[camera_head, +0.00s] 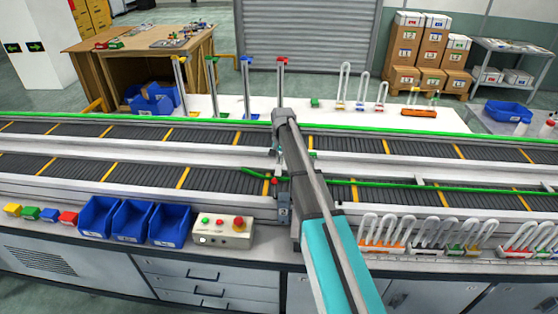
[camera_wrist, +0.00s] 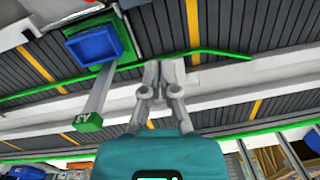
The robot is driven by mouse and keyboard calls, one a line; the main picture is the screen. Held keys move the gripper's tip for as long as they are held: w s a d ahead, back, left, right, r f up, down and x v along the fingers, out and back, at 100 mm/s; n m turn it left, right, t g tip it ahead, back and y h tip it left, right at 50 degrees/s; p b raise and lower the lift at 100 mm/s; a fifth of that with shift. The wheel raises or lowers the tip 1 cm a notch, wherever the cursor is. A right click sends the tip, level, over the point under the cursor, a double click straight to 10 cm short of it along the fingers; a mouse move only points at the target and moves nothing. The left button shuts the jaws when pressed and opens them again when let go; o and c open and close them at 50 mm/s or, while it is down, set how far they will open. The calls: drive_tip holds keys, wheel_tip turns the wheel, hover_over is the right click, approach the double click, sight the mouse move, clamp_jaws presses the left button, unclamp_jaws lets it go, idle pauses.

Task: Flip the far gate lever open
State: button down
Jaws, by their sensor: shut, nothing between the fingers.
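My gripper (camera_wrist: 165,72) is shut and empty, its fingertips over the pale rail between the two dark roller lanes in the wrist view. Left of it, a grey bar with a green end block (camera_wrist: 88,122) slants up toward a blue block on a green base (camera_wrist: 95,45); this may be the gate lever, but I cannot tell for sure. The fingers look apart from the bar. A thin green rail (camera_wrist: 215,55) runs right from near the fingertips. In the head view my arm hides the fingertips and most of the gate area; a green bar (camera_head: 345,182) shows along the near lane.
Two conveyor lanes cross the bench. Coloured-topped posts, including a red one (camera_head: 281,65), stand behind them. Blue bins (camera_head: 150,222), a control box with buttons (camera_head: 222,231) and racks of clear loops (camera_head: 385,235) line the front edge. The lanes look empty left of my arm.

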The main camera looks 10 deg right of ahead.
drive_tip(key=shift+s+a+f+b, duration=0.55)
drive_tip(key=shift+s+f+b, duration=0.1)
drive_tip(key=shift+s+f, duration=0.2)
drive_tip(key=shift+s+a+f+b, duration=0.5)
drive_tip(key=shift+s+f+b, duration=0.2)
drive_tip(key=shift+s, duration=0.2)
